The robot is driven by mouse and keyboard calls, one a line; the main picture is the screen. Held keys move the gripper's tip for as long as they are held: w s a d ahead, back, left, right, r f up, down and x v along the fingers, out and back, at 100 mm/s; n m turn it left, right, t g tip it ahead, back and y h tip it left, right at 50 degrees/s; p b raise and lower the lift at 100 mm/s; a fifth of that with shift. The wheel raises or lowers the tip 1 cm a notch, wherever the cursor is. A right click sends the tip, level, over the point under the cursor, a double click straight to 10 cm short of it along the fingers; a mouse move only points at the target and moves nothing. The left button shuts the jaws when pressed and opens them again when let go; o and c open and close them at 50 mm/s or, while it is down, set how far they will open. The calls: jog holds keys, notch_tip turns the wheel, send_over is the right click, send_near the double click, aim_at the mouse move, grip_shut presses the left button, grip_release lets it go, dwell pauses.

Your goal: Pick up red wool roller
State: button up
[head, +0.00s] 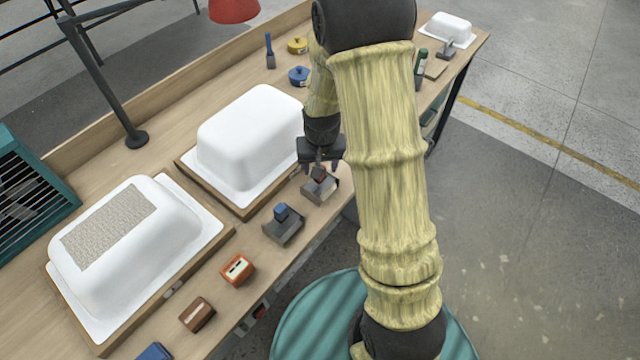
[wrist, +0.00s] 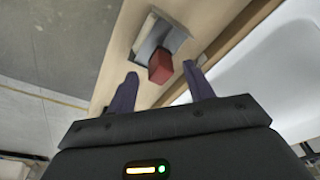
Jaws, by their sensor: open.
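The red wool roller shows in the wrist view as a small red block (wrist: 160,67) on a grey metal holder (wrist: 165,37). In the head view the roller (head: 319,173) looks dark red and is partly covered by my gripper. It rests on its grey holder (head: 322,190) near the bench's front edge. My gripper (head: 321,167) is just above it, pointing down. In the wrist view my gripper (wrist: 160,75) is open, with one finger on each side of the roller and visible gaps. I cannot tell how far the fingertips are above the holder.
A similar grey holder with a blue block (head: 281,211) stands nearby. White tub shells (head: 250,135) (head: 150,235) on wooden boards lie behind. An orange box (head: 238,268) and a brown box (head: 197,314) sit along the front edge. A lamp post (head: 105,80) stands further back.

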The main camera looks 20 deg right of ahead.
jog(key=shift+w+f+p, duration=0.15)
jog(key=shift+f, duration=1)
jog(key=shift+w+f+p, duration=0.15)
jog(key=shift+f, duration=1)
grip_shut()
jog(key=shift+r, duration=0.15)
notch_tip(320, 180, up, 10)
jog(key=shift+f, duration=0.1)
